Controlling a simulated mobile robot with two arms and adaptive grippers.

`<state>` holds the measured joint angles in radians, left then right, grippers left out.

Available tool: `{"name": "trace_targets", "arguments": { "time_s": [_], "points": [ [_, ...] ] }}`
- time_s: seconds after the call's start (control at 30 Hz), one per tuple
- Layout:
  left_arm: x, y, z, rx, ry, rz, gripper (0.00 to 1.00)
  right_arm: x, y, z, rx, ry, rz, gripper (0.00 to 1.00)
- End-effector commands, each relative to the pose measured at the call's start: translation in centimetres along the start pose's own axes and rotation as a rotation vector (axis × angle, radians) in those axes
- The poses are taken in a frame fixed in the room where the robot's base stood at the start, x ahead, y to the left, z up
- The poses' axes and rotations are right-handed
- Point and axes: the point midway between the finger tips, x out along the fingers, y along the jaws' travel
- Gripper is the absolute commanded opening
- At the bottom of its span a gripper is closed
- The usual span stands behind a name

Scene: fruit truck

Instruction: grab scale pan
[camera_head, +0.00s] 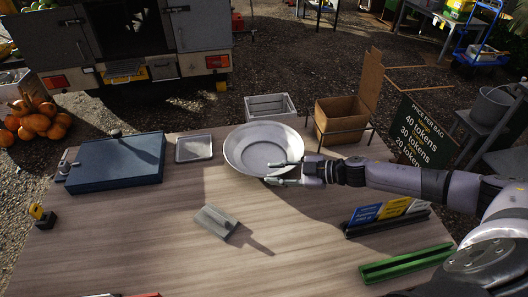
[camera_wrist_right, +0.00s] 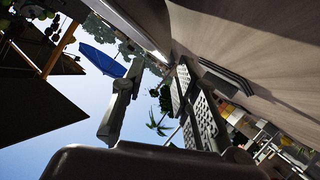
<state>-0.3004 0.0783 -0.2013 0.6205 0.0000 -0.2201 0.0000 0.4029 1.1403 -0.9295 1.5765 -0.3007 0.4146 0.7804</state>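The scale pan (camera_head: 262,139) is a wide, shallow, round metal dish at the far middle of the wooden table. My right gripper (camera_head: 284,173) reaches it from the right at its near right rim. One finger lies over the rim and the other is on the near side, outside the pan. In the right wrist view, the two fingers of my right gripper (camera_wrist_right: 158,100) stand apart. A curved metal edge at the top of that view looks like the pan's rim; I cannot tell whether the fingers touch it. My left gripper is not in view.
A blue-grey flat case (camera_head: 115,162) and a small square tray (camera_head: 194,148) stand left of the pan. A grey block (camera_head: 216,221) lies on the table nearer me. A card holder (camera_head: 388,215) and a green rail (camera_head: 406,263) are at the right.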

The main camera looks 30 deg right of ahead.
Motion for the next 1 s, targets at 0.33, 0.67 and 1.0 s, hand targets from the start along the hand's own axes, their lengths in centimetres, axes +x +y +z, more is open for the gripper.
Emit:
{"name": "trace_targets", "arguments": {
  "time_s": [0.33,0.67,1.0],
  "points": [
    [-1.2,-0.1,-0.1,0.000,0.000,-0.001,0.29,3.4,0.1,-0.1,0.001,0.002,0.001,0.28],
    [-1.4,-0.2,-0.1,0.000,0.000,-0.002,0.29,5.9,-0.1,0.2,0.000,-0.001,0.000,0.28],
    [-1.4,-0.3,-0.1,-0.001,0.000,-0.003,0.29,5.8,-0.1,0.2,0.000,-0.001,0.000,0.14]
  ]
}}
